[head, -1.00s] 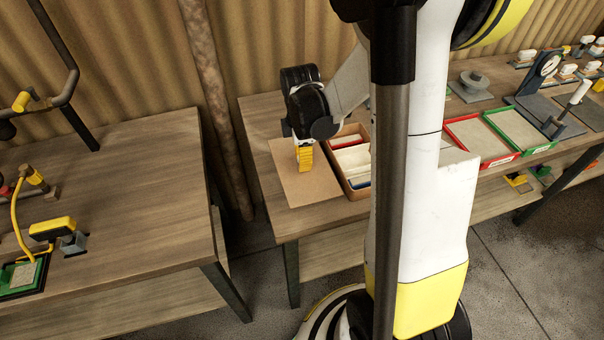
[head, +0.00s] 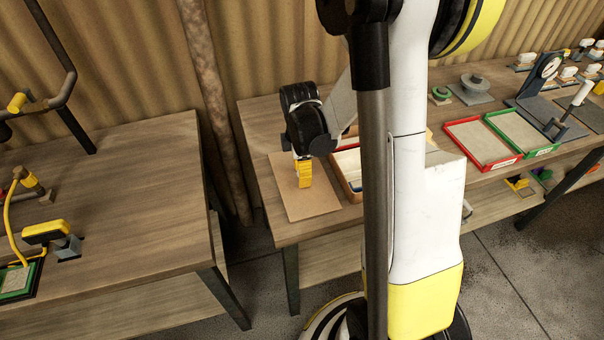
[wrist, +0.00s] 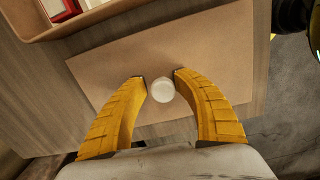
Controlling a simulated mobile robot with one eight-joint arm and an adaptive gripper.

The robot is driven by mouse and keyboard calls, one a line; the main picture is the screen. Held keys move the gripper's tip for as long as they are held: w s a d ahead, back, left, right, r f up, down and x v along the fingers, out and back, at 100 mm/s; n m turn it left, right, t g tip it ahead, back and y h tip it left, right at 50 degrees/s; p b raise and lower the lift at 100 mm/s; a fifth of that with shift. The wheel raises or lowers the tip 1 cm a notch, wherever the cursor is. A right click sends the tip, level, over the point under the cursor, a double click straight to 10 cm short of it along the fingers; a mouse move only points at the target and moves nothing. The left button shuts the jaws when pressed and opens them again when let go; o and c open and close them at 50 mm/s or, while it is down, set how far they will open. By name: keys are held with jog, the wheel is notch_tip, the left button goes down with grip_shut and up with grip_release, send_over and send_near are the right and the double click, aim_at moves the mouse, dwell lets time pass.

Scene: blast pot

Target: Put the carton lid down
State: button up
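The carton lid (head: 290,200) is a flat, light-brown square board with a small round white knob (wrist: 160,91). It is level over the left end of the right-hand bench, beside the open carton (head: 352,188). My gripper (head: 305,183) is above the lid, pointing down. I cannot tell whether the lid touches the bench top. My arm hides part of the carton.
The carton holds white, red and blue items. A separate bench (head: 120,190) is at the left, across a gap. A vertical pipe (head: 208,100) stands behind.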

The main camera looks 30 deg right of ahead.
notch_tip(320, 180, up, 12)
jog(key=p, duration=0.5)
jog(key=s+a+r+m+t, duration=0.7)
jog(key=s+a+r+m, duration=0.3)
jog(key=a+m, duration=0.3)
jog(key=shift+s+a+r+m, duration=0.3)
jog(key=shift+s+r, duration=0.1)
jog(key=shift+r, duration=0.4)
